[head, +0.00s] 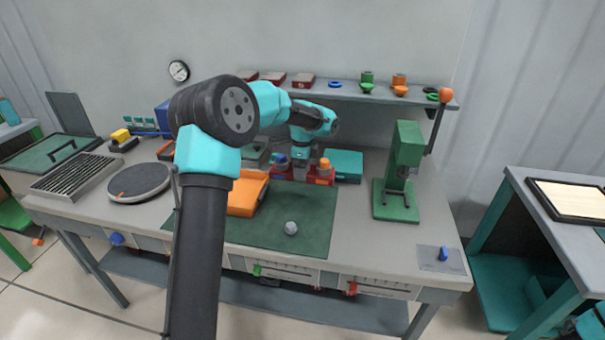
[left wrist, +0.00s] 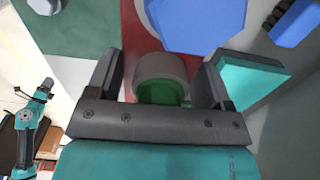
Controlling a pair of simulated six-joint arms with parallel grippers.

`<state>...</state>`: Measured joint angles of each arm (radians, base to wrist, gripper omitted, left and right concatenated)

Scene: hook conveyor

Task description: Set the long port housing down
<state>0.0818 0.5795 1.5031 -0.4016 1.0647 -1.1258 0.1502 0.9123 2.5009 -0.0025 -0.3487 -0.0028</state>
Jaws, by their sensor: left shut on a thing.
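My left gripper (head: 299,155) is above the back of the workbench, among the red holders. In the left wrist view my left gripper (left wrist: 161,82) is shut on a short grey round part (left wrist: 161,66) with a green inside, which I take to be the long port housing. The part lies between the two fingers over a red surface (left wrist: 134,40); I cannot tell if it touches that surface. In the head view the held part is too small and hidden to make out. My right gripper does not show.
A red holder (head: 321,178) with an orange top and a teal box (head: 344,164) stand close by. A blue piece (left wrist: 198,20) is near the fingers. An orange tray (head: 246,199) and a small grey part (head: 291,228) are on the green mat (head: 310,212). A green press (head: 397,207) stands right.

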